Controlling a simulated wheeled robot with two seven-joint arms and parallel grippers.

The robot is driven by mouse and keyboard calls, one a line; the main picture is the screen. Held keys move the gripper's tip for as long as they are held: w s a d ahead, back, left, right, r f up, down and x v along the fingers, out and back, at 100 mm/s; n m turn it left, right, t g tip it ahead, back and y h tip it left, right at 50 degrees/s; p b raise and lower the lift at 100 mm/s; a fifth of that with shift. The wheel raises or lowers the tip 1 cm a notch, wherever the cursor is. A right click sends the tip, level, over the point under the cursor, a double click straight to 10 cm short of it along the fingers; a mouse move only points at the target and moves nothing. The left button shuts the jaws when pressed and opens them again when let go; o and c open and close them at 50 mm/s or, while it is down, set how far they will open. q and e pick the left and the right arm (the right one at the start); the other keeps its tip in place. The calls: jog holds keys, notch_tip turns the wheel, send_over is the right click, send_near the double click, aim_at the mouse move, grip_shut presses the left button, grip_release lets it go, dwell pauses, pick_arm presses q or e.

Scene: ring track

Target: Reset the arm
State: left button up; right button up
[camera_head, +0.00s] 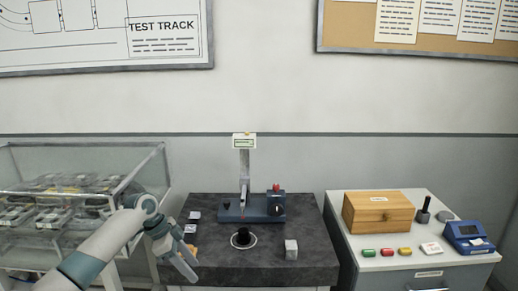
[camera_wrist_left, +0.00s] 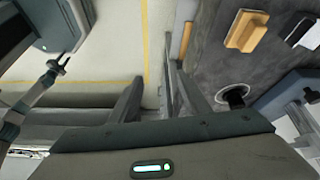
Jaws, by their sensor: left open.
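My left arm comes in from the lower left in the head view. Its gripper (camera_head: 188,264) is at the left front edge of the dark table (camera_head: 310,262), angled downward. In the left wrist view my left gripper (camera_wrist_left: 162,95) has its fingers spread apart with nothing between them. Floor shows beyond the fingers. At the left of the wrist view a jointed arm ends in a small dark fork, apparently my right gripper (camera_wrist_left: 58,66). It is too small to tell whether it is open. My right arm is not in the head view.
A glass display case (camera_head: 80,165) stands close on the left of my left arm. A white cabinet (camera_head: 405,265) with a wooden box (camera_head: 378,214) stands right.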

pick_arm(q)
jog(key=s+a+f+n+t+y, duration=0.1)
jog(key=s+f+n, duration=0.15)
jog(key=f, duration=0.95)
jog(key=s+a+f+n+t, duration=0.1)
jog(key=f+n, duration=0.3)
jog(key=f, duration=0.8)
jog(key=s+a+f+n+y, duration=0.1)
jog(key=s+a+f+n, duration=0.1)
jog(key=s+f, duration=0.6)
jog(key=s+a+f+n+y, duration=0.1)
jog(key=s+f, duration=0.4)
jog(key=f, duration=0.7)
jog(key=s+a+f+n+y, duration=0.1)
jog(key=s+f, duration=0.7)
jog(key=s, duration=0.4)
jog(key=s+a+f+n+y, duration=0.1)
jog(key=s+f+n, duration=0.1)
jog(key=s+f, duration=0.75)
jog(key=s+d+f, duration=0.1)
jog(key=s, duration=1.3)
jog(key=s+f+g, duration=0.1)
jog(key=s, duration=1.3)
jog(key=shift+s+d+f+n+g, duration=0.25)
jog(key=shift+d+f+n+g, duration=0.1)
jog(key=shift+d+n, duration=0.1)
